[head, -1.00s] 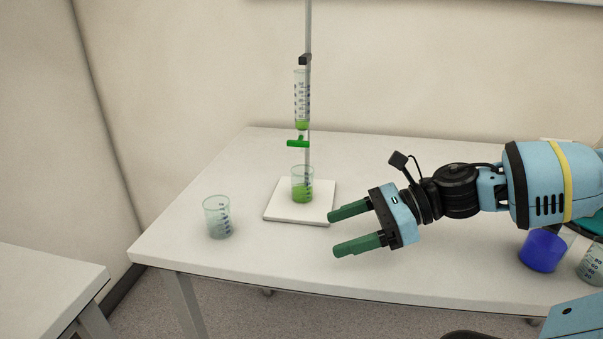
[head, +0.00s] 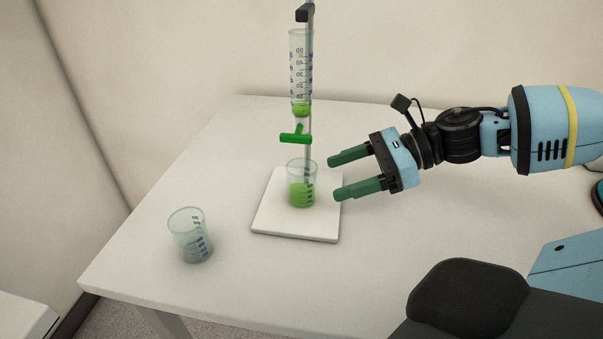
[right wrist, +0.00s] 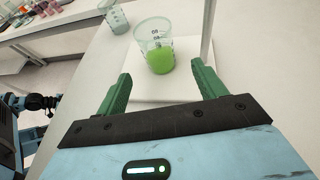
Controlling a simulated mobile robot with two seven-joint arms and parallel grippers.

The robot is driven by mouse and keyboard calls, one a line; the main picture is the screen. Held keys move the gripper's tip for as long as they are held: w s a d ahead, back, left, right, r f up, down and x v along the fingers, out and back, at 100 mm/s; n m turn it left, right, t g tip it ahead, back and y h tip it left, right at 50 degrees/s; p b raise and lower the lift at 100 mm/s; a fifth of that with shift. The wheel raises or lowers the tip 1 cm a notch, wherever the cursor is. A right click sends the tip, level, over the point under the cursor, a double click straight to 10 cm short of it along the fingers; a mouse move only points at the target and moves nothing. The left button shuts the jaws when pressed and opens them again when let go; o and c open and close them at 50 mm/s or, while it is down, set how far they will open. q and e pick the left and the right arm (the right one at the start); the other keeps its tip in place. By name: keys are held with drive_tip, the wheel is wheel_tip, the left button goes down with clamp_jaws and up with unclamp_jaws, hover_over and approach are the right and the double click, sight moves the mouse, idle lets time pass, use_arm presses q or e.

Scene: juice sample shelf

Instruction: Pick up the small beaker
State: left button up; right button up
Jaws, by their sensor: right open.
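A small clear beaker (head: 302,186) holding green liquid stands upright on the white base plate of a stand, below a burette. My right gripper (head: 334,178) is open, its green fingers pointing left toward this beaker, apart from it on its right side. In the right wrist view the beaker (right wrist: 157,47) is ahead of the open fingers (right wrist: 158,85), with nothing between them. An empty-looking clear beaker (head: 190,236) stands on the table at the left, and it also shows in the right wrist view (right wrist: 114,16). My left gripper is not clearly in view.
The stand's white base plate (head: 296,229) lies on the white table (head: 140,270). Its thin rod and the burette (head: 301,72) with a green stopcock (head: 295,138) rise above the green-filled beaker. Table around the left beaker is clear.

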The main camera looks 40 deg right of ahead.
sight(313, 188)
drive_tip(key=shift+a, duration=0.3)
drive_tip(key=shift+w+a+f, duration=0.15)
drive_tip(key=shift+a+f, duration=0.05)
drive_tip(key=shift+a, duration=0.05)
drive_tip(key=shift+w+a+f, duration=0.25)
drive_tip(key=shift+w+a, duration=0.2)
drive_tip(key=shift+w, duration=0.05)
drive_tip(key=shift+w+a+f, duration=0.4)
drive_tip(key=shift+a, duration=0.1)
drive_tip(key=shift+w+a+f+b, duration=0.35)
drive_tip(key=shift+w+a+b, duration=0.1)
drive_tip(key=shift+b, duration=0.25)
drive_tip(key=shift+w+a+f+b, duration=0.2)
drive_tip(key=shift+a+b, duration=0.05)
drive_tip(key=shift+b, duration=0.3)
drive_tip(key=shift+w+a+f+b, duration=0.2)
drive_tip(key=shift+w+a+b, duration=0.2)
drive_tip(key=shift+b, duration=0.3)
drive_tip(key=shift+w+a, duration=0.1)
drive_tip(key=shift+a, duration=0.15)
